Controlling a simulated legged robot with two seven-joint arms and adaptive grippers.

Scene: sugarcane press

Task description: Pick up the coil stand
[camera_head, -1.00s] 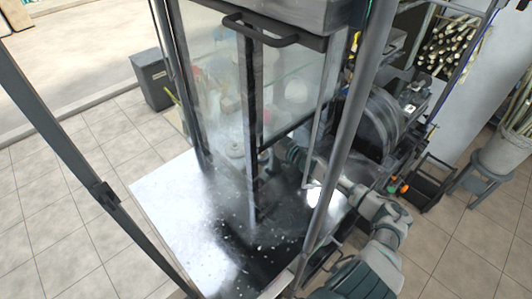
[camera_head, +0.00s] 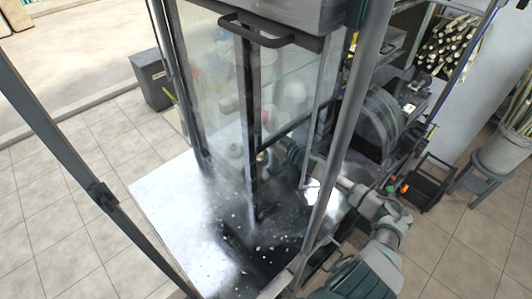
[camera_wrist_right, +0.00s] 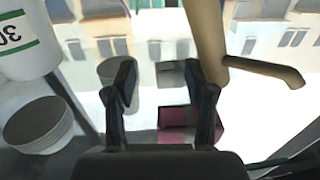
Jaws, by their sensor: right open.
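My right gripper (camera_wrist_right: 160,88) is open in the right wrist view, its two dark fingers apart with nothing clasped between them. Beyond the fingers are a small maroon block (camera_wrist_right: 174,117) and a grey rounded thing (camera_wrist_right: 112,72). A round grey tin-like thing (camera_wrist_right: 38,124) lies at the left. I cannot tell for certain which of these is the coil stand. In the head view my right gripper (camera_head: 291,152) reaches in from the right at the glass cabinet, its fingertips hard to make out behind the frame. My left gripper is not in view.
A white container with a green band (camera_wrist_right: 25,45) stands left of the fingers, and a brown thing with a handle (camera_wrist_right: 210,35) at the right. The cabinet's glass (camera_head: 212,85) and posts surround the reach. The shiny metal tabletop (camera_head: 170,205) is clear at front left.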

